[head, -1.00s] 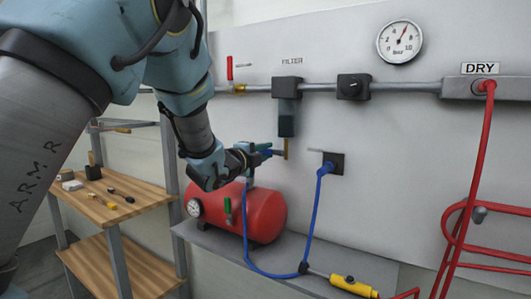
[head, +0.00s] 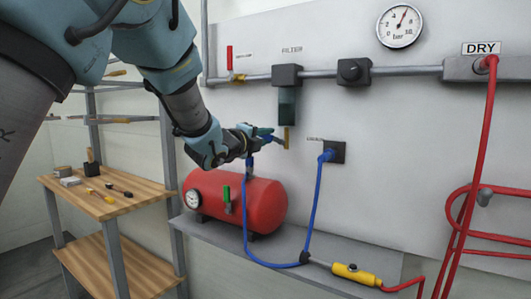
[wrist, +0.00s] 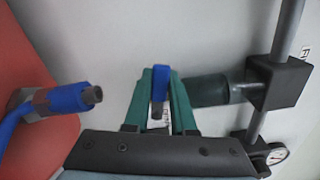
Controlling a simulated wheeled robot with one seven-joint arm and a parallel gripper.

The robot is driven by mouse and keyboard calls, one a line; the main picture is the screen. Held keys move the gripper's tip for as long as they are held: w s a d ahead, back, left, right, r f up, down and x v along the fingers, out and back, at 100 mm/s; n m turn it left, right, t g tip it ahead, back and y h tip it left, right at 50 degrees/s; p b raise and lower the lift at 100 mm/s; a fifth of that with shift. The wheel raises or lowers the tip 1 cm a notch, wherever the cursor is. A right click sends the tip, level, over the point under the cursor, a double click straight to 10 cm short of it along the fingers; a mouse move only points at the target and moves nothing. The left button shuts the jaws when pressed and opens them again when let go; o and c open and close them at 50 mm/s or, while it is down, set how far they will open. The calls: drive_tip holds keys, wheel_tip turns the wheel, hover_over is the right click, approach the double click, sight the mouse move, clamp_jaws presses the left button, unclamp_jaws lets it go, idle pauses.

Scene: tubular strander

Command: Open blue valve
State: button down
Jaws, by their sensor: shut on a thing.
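The blue valve handle (wrist: 160,84) sits between the green fingers of my gripper (wrist: 160,92) in the wrist view, and the gripper is shut on it. In the head view my gripper (head: 268,133) is at the wall, just below the filter (head: 287,105) and beside a small upright brass piece (head: 286,138). The blue handle is mostly hidden by the fingers there, and its exact angle is hard to tell. The filter bowl also shows right of the fingers in the wrist view (wrist: 208,90).
A red tank (head: 265,205) with a blue hose (head: 246,215) stands below my gripper; the hose end (wrist: 70,98) is left of the fingers. A blue hose plug (head: 327,156) is at the right. A red-handled valve (head: 229,58) is on the pipe. A wooden shelf (head: 125,205) stands left.

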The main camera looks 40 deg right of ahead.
drive_tip(key=shift+s+r+m+b, duration=0.1)
drive_tip(key=shift+r+m+b, duration=0.15)
drive_tip(key=shift+m+b, duration=0.45)
drive_tip(key=c, duration=0.7)
unclamp_jaws()
drive_tip(key=shift+c, duration=0.2)
drive_tip(key=shift+r+p, duration=0.1)
drive_tip(key=shift+p, duration=0.3)
